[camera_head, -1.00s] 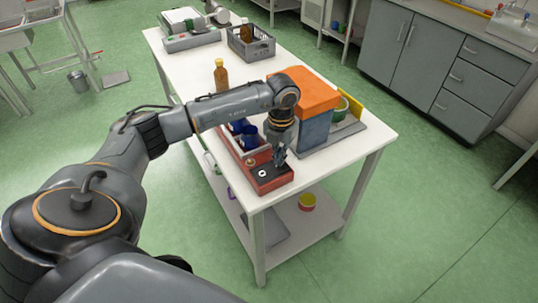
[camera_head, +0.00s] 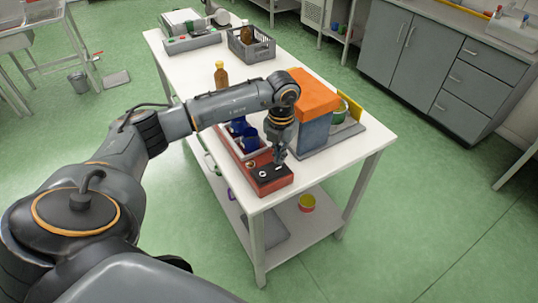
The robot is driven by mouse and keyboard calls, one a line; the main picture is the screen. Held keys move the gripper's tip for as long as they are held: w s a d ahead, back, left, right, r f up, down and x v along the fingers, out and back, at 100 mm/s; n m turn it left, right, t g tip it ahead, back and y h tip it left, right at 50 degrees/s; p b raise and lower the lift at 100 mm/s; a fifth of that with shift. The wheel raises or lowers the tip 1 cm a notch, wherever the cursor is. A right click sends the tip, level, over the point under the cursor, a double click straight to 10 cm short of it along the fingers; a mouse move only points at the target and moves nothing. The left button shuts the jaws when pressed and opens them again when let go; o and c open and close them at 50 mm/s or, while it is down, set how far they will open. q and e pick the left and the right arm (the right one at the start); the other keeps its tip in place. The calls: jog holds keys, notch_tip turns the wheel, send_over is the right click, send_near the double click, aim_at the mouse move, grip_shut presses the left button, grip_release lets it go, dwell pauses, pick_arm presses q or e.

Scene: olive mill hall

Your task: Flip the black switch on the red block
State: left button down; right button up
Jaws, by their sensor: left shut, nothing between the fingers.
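The red block (camera_head: 272,186) lies at the near end of the white table, with a dark top panel. On the panel are small white marks and a black switch area (camera_head: 266,175) that is too small to read clearly. My left gripper (camera_head: 279,160) points down just above the far right side of the panel. Its fingers are shut and empty. I cannot tell whether the fingertips touch the switch. The switch's position cannot be made out. My right gripper does not show.
A brown bottle (camera_head: 220,76) and a grey crate (camera_head: 266,49) stand farther back on the table (camera_head: 193,66).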

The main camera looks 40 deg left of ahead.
aim_at(279, 167)
pick_arm(q)
jog(key=shift+r+p, duration=1.25)
jog(key=shift+r, duration=1.1)
